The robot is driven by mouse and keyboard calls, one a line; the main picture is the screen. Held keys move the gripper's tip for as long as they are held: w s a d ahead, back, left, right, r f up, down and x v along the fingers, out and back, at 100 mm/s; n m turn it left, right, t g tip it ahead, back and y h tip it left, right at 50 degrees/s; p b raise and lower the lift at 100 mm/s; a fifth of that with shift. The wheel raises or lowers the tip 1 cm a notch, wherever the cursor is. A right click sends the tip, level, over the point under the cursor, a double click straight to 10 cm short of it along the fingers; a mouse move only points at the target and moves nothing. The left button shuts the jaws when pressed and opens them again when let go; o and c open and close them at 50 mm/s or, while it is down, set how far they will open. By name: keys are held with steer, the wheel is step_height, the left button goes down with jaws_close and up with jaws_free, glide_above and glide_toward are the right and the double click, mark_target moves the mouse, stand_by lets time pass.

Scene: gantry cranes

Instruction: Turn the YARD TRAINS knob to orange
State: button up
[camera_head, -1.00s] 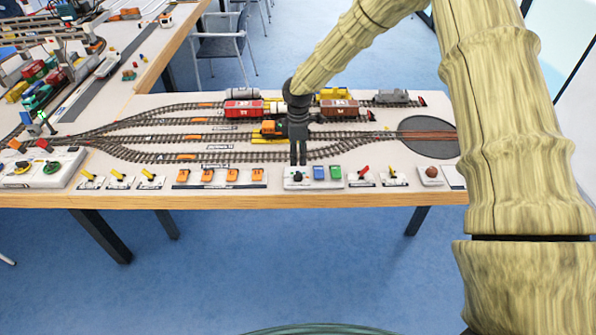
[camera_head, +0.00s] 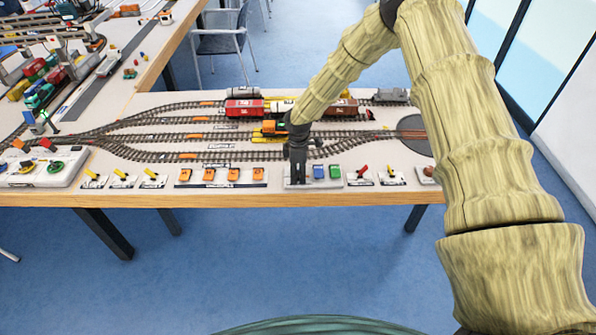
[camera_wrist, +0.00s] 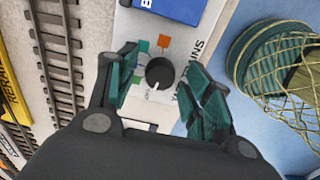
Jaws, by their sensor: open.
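The YARD TRAINS knob (camera_wrist: 160,73) is a round black dial on a pale panel (camera_wrist: 182,42) lettered "YARD TRAINS". My gripper (camera_wrist: 160,60) is open, with one finger on each side of the knob; contact is not clear. In the head view my gripper (camera_head: 297,180) is down at the panel and hides the knob.
Blue (camera_head: 319,172) and green (camera_head: 335,172) blocks stand just right of the knob. Tracks with train cars (camera_head: 243,107) lie behind. The table's front edge (camera_head: 230,200) is close.

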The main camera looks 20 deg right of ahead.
steer(key=c, duration=1)
steer(key=shift+c, duration=0.2)
